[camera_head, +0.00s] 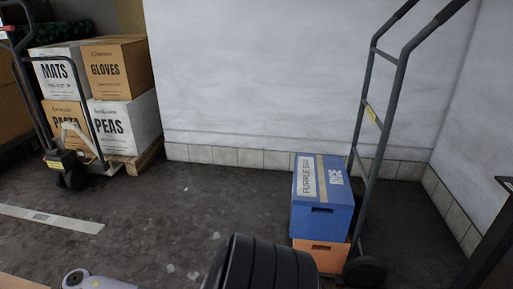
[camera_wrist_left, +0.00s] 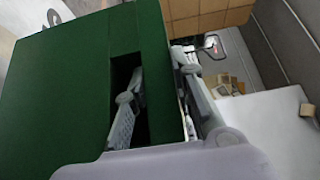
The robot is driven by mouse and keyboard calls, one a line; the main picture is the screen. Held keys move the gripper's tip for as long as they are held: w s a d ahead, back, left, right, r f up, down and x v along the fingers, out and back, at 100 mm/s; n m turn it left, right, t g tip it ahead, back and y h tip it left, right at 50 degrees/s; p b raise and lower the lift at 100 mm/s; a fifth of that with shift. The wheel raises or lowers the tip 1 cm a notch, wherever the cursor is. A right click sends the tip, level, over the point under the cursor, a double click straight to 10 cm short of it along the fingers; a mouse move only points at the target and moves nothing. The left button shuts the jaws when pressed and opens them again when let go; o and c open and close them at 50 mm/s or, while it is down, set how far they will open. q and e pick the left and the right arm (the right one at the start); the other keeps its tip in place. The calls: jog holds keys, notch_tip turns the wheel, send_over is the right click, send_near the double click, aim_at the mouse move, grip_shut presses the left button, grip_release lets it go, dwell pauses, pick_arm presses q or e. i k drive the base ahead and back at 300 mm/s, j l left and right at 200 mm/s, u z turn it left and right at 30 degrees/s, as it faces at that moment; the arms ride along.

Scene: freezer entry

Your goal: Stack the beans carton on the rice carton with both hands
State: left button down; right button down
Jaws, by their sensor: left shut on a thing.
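The blue rice carton (camera_head: 322,193), with "RICE" on its top, sits on an orange carton (camera_head: 322,254) on the hand truck. A green carton (camera_wrist_left: 65,85) fills the left of the left wrist view; no label shows on it, so I cannot confirm that it is the beans carton. My left gripper (camera_wrist_left: 162,103) is shut on its wall, one finger inside the hand slot and the other outside. The green carton is not seen in the head view. My right gripper is not in view.
The hand truck's grey frame (camera_head: 375,125) rises at the blue carton's right, near the white wall (camera_head: 260,70). A pallet jack (camera_head: 72,160) stands beside stacked MATS, GLOVES, PASTA and PEAS boxes (camera_head: 117,70) at left. The dark floor (camera_head: 180,220) between is clear.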

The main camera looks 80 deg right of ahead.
aim_at(322, 175)
jog(key=u, duration=2)
jog(key=k+l+u, duration=0.1)
jog(key=u, duration=0.35)
jog(key=k+u, duration=0.15)
jog(key=u, duration=0.3)
jog(key=k+l+u, duration=0.1)
jog(key=k+u, duration=0.8)
jog(key=u, duration=0.15)
jog(key=k+u, duration=0.25)
jog(key=k, duration=0.35)
jog(key=k+u, duration=0.25)
jog(key=k, duration=1.65)
jog(key=k+j+u, duration=0.1)
jog(key=k+u, duration=0.35)
jog(key=k, duration=0.2)
jog(key=u, duration=0.95)
